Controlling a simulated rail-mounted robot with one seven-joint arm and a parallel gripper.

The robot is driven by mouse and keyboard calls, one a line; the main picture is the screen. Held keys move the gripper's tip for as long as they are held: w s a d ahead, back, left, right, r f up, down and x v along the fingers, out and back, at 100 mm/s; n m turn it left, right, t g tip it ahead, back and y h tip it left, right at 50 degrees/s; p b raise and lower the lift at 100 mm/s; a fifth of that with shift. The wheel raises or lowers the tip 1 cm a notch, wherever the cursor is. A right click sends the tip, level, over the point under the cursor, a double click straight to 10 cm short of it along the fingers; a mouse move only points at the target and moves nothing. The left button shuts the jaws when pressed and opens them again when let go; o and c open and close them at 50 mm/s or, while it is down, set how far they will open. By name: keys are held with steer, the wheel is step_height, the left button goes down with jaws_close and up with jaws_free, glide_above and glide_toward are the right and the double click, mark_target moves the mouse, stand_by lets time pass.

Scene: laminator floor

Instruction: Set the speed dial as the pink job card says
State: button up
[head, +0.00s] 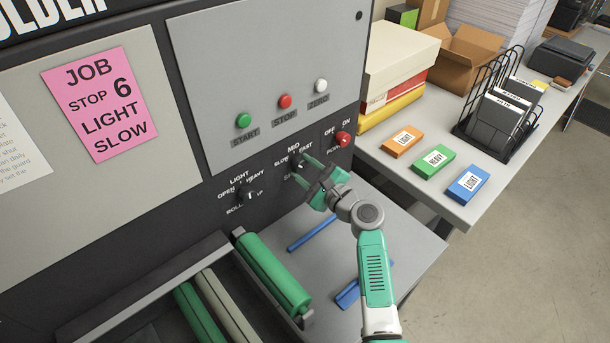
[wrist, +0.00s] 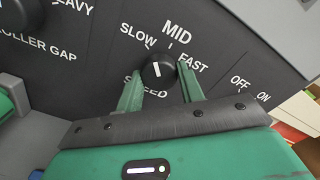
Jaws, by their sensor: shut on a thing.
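The pink job card (head: 100,100) on the machine's upper panel reads JOB, STOP 6, LIGHT, SLOW. The black speed dial (head: 297,160) sits on the dark front panel under the red and white buttons. It also shows in the wrist view (wrist: 158,71), with SLOW at its upper left, MID above and FAST at its right. Its white pointer line is roughly upright, leaning slightly left, between SLOW and the MID tick. My gripper (head: 304,169) is shut on the dial, with one green finger on each side. In the head view the fingers partly cover the dial and its labels.
The roller gap dial (head: 247,196) is left of the speed dial. The red power switch (head: 343,139) is close on its right. Start (head: 243,120) and stop (head: 285,101) buttons are above. A green roller (head: 270,275) lies below, and a side table (head: 445,200) stands at right.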

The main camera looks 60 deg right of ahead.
steer(key=shift+n+b, duration=1.2)
steer(key=shift+n, duration=0.5)
steer(key=shift+r+n, duration=0.1)
steer(key=shift+n, duration=0.2)
steer(key=o, duration=1)
steer(key=p+v, duration=0.1)
steer(key=v, duration=0.6)
steer(key=shift+s, duration=0.4)
steer(key=shift+a, duration=0.15)
